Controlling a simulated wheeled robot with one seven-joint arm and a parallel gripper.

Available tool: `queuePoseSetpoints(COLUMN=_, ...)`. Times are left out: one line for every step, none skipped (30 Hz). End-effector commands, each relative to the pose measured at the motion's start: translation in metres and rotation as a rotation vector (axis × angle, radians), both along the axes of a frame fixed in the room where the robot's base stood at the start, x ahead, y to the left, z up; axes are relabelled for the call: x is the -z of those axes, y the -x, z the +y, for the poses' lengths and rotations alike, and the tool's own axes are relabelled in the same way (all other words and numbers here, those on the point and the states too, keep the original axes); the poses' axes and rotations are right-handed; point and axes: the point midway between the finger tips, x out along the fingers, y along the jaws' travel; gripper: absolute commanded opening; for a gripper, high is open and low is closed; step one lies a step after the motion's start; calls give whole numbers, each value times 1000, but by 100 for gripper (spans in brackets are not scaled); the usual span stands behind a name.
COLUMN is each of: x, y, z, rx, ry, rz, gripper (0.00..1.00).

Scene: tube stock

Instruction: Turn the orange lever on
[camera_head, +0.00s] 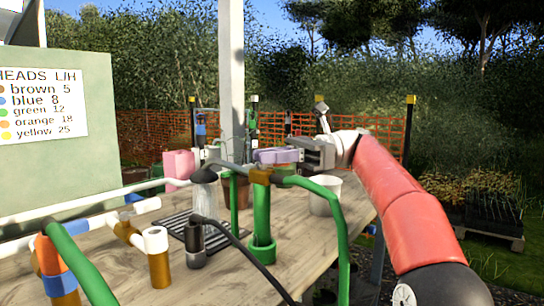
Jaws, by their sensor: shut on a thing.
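My gripper (294,154) reaches in from the right over the table, its jaws pointing left. It is shut, apparently on a mauve block (274,157) at its fingertips; the exact contact is too small to make out. An orange-brown fitting (260,176) sits on top of a green upright pipe (262,218), just below and left of the jaws. I cannot tell whether this fitting is the orange lever. An orange band (47,256) shows on a pipe at the lower left. No lever handle stands out clearly.
A wooden table (205,278) carries white, green and brown pipes, a black drain grid (178,224) and a white pot (325,194). A pink can (179,163) stands behind. A white post (230,70) rises at the back. A sign (42,105) hangs at left.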

Motion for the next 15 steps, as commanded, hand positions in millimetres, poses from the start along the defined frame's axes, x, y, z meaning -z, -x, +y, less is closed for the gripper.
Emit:
queuePoseSetpoints(x=1, y=-2, z=0, rx=-24, ry=-2, rz=0, gripper=0)
queuePoseSetpoints(x=0, y=-2, z=0, rx=-36, ry=-1, rz=-1, gripper=0)
queuePoseSetpoints(x=0, y=-2, z=0, rx=-51, ry=-2, rz=-1, gripper=0)
queuePoseSetpoints(x=0, y=-2, z=0, rx=-62, ry=-2, rz=-1, gripper=0)
queuePoseSetpoints(x=0, y=-2, z=1, rx=-72, ry=-2, rz=-1, gripper=0)
queuePoseSetpoints(x=0, y=-2, z=1, rx=-83, ry=-1, rz=-1, gripper=0)
queuePoseSetpoints(x=0, y=-2, z=1, rx=-90, ry=-1, rz=-1, gripper=0)
queuePoseSetpoints(x=0, y=-2, z=1, rx=-96, ry=0, rz=-2, gripper=0)
queuePoseSetpoints(x=0, y=-2, z=1, rx=-102, ry=1, rz=-1, gripper=0)
queuePoseSetpoints(x=0, y=-2, z=1, rx=-107, ry=0, rz=-1, gripper=0)
queuePoseSetpoints(x=0, y=-2, z=1, rx=-110, ry=0, rz=-1, gripper=0)
queuePoseSetpoints(x=0, y=-2, z=2, rx=-114, ry=0, rz=-1, gripper=0)
queuePoseSetpoints(x=0, y=-2, z=2, rx=-116, ry=1, rz=-1, gripper=0)
queuePoseSetpoints(x=0, y=-2, z=2, rx=-117, ry=1, rz=-1, gripper=0)
queuePoseSetpoints(x=0, y=-2, z=2, rx=-118, ry=1, rz=0, gripper=0)
